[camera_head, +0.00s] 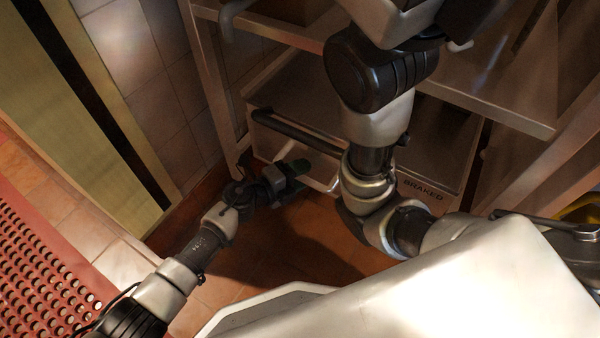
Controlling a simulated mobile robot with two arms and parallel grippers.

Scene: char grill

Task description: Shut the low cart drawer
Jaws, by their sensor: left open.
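The low cart drawer (270,146) sits near the floor of the metal cart, with a dark bar handle (296,132) across its front. Its grey inside or top shows behind the handle, so it looks pulled out somewhat; how far I cannot tell. My left gripper (296,172) is open and empty, just in front of and below the handle. Whether it touches the drawer front is unclear. My right arm crosses in front of the drawer's middle and hides part of it; its gripper is not in view.
The cart's upper shelf edge (485,101) and its left post (213,85) frame the drawer. A tiled wall (168,85) stands at left. A red perforated mat (38,265) lies at lower left. Open reddish floor (300,232) lies in front of the drawer.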

